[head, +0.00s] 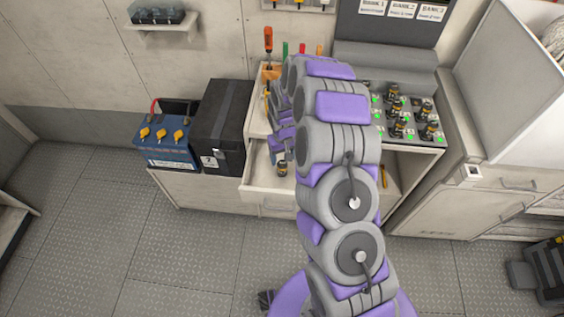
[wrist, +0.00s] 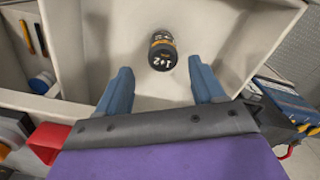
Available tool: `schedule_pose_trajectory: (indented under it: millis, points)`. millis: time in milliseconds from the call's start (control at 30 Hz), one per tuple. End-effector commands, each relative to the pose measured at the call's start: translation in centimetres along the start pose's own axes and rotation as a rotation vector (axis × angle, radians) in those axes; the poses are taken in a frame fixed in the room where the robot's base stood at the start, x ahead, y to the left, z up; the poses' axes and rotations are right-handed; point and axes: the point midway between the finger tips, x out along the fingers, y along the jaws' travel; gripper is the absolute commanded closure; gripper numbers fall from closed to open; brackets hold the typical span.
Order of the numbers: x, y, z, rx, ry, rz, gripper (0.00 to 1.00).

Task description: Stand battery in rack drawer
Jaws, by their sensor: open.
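A small black battery (wrist: 162,50) with a gold band and the marking "1+2" is in the open pale drawer (wrist: 215,22). It appears to stand upright on the drawer floor. The battery lies between and just beyond the fingertips, with clear gaps on both sides. In the head view my arm partly hides the drawer and the gripper.
Several similar units stand in a rack (head: 402,118) with green lights on the right bench top. A black box (head: 220,125) and a blue battery (head: 166,142) with yellow caps stand left of the drawer. Screwdrivers (head: 268,42) stand behind it. The floor in front is clear.

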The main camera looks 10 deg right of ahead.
Motion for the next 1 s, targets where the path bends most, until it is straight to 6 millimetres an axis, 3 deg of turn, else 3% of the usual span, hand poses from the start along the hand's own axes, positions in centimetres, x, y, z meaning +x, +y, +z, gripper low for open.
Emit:
schedule_pose_trajectory:
  millis: [33,133,467,567,767,1000]
  points:
    - [-1.4,0.0,-0.1,0.001,0.004,0.0,0.32]
    - [-3.0,-0.1,-0.1,0.001,0.002,0.001,0.32]
    - [-5.0,-0.4,0.2,0.0,-0.001,0.0,0.32]
    - [-6.9,-0.8,1.1,-0.001,-0.003,-0.008,0.32]
    - [-13.2,-2.0,4.9,-0.01,-0.015,-0.026,0.32]
    - [-19.7,-3.0,11.2,-0.01,-0.043,-0.031,0.32]
